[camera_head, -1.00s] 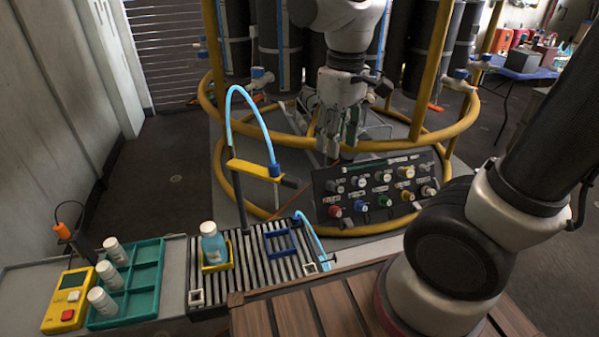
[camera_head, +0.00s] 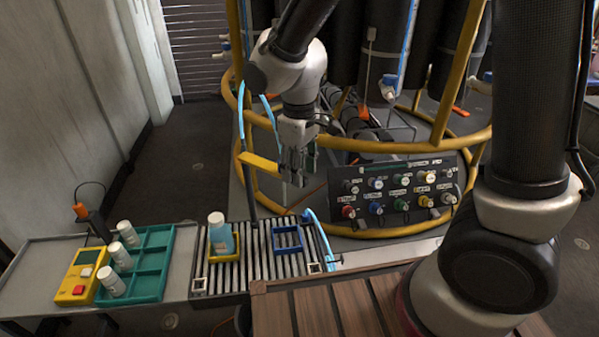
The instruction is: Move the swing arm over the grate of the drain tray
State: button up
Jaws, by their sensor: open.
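The swing arm (camera_head: 259,162) is a yellow bar on a dark upright post, with a light blue hose looping above it. Its right end, with the nozzle, is largely hidden by my gripper (camera_head: 294,178). My gripper is open and points down at that end; I cannot tell whether it touches. The thin tube below it shows just under the fingers. The drain tray (camera_head: 200,284) has a slatted grate (camera_head: 263,265) in front of the post.
A green rack (camera_head: 150,262) with several white bottles and a yellow box (camera_head: 78,277) with a red button stand left of the tray. A control panel (camera_head: 390,195) with coloured knobs is at the right. A wooden slatted top (camera_head: 335,308) lies in front; a yellow tubular frame (camera_head: 440,140) rises behind.

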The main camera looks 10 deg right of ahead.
jog(key=shift+f, duration=0.7)
grip_shut()
